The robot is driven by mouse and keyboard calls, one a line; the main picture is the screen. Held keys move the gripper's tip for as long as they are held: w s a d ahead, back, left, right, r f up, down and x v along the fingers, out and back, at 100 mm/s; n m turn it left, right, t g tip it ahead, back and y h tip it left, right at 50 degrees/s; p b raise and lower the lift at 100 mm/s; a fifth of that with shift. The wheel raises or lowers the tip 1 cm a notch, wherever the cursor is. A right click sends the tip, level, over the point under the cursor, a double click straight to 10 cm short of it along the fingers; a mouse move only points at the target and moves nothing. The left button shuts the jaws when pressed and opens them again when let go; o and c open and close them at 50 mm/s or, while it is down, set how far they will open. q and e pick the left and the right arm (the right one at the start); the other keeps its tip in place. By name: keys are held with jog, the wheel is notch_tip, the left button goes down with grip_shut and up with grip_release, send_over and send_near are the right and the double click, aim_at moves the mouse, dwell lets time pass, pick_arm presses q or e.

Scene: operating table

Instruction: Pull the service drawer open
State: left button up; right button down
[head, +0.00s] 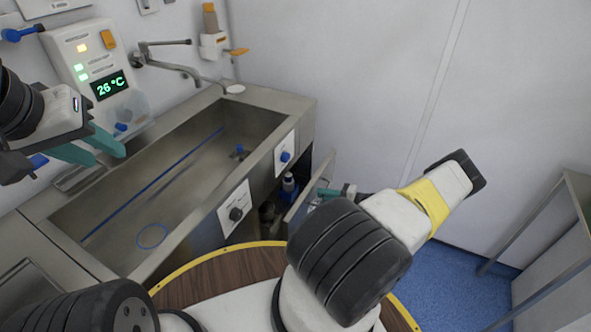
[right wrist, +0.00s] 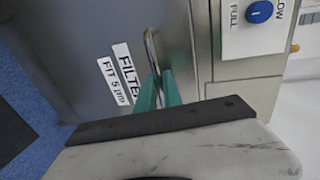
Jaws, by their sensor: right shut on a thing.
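The service drawer's grey front (head: 323,171) stands out from the steel cabinet in the head view, with a dark gap behind it. A blue-and-white item (head: 289,186) shows inside the opening. In the right wrist view the front (right wrist: 85,35) bears labels reading "FILTER" and "FIT 5". My right gripper (head: 324,193) is at the outer side of the front. Its teal fingers (right wrist: 158,88) are shut on the metal bar handle (right wrist: 151,45). My left gripper (head: 108,155) is open and empty, above the left side of the sink.
The steel sink (head: 190,160) holds blue tubing. Two knobs (head: 285,157) sit on its front. A control box (head: 85,62) reading 26 °C and a tap (head: 165,62) are behind it. A metal-framed stand (head: 560,235) is at right; blue floor between is clear.

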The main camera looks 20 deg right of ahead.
jog(key=f+v, duration=0.3)
jog(key=v, duration=1)
jog(key=d+f+v, duration=0.1)
jog(key=f+v, duration=0.1)
jog(key=v, duration=1.2)
jog(key=shift+s+d, duration=0.25)
jog(key=shift+s, duration=0.05)
jog(key=c, duration=1.6)
grip_release()
jog(key=shift+a, duration=0.1)
jog(key=shift+o, duration=0.5)
jog(key=shift+s+a+f, duration=0.1)
jog(key=shift+f, duration=0.1)
jog(key=v, duration=0.8)
